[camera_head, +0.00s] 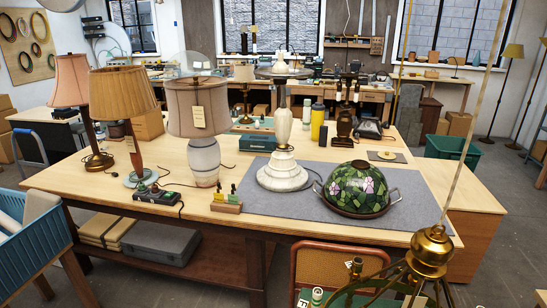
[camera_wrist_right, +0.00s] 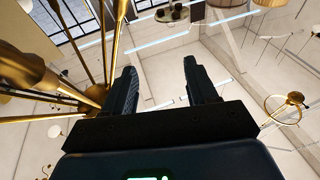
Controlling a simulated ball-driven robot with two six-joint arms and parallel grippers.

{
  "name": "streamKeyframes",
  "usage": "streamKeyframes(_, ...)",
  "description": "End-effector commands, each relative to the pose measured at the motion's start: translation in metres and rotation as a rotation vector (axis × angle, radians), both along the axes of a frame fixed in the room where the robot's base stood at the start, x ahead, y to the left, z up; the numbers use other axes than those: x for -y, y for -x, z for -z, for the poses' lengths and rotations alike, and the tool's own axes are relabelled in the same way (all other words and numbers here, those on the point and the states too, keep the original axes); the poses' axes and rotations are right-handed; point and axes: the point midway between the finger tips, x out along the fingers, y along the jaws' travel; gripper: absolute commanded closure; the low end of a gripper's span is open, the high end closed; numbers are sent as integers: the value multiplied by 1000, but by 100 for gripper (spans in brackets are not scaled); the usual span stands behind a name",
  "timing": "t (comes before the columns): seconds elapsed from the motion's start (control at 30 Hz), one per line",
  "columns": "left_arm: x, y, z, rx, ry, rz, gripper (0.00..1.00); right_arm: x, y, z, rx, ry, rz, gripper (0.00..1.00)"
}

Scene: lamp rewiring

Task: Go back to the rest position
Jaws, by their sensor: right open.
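My right gripper (camera_wrist_right: 160,75) shows in the right wrist view with its two dark fingers apart and nothing between them. Its camera looks up toward the ceiling. A brass chandelier (camera_wrist_right: 62,85) with several arms is at the left of that view, close beside the left finger; I cannot tell whether they touch. In the head view a brass fixture on a rod (camera_head: 432,248) hangs at the right front. Neither gripper shows in the head view, and my left gripper is not seen.
A wooden workbench (camera_head: 110,193) holds several lamps, a stained-glass shade (camera_head: 355,187) and a white lamp base (camera_head: 283,172) on a grey mat (camera_head: 310,211). A blue cart (camera_head: 30,245) stands at the left. An orange-brown chair back (camera_head: 335,262) is in front of the bench.

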Motion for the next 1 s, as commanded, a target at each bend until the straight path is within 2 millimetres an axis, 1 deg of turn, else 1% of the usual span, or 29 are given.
streamKeyframes(0.03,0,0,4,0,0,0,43,3,20,6,-2,-1,6,42)
streamKeyframes(0.2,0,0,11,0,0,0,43,11,74,15,-21,-3,21,42)
streamKeyframes(0.3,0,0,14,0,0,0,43,15,102,25,-68,0,31,42)
streamKeyframes(0.4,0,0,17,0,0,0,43,18,126,38,-128,2,40,42)
streamKeyframes(0.5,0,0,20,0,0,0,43,20,145,50,-182,4,46,42)
streamKeyframes(0.6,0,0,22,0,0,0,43,21,159,62,-226,5,52,42)
streamKeyframes(0.7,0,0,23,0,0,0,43,22,167,69,-251,6,56,42)
streamKeyframes(0.8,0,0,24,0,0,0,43,23,171,72,-262,5,60,42)
streamKeyframes(1.0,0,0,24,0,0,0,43,23,170,72,-260,5,61,42)
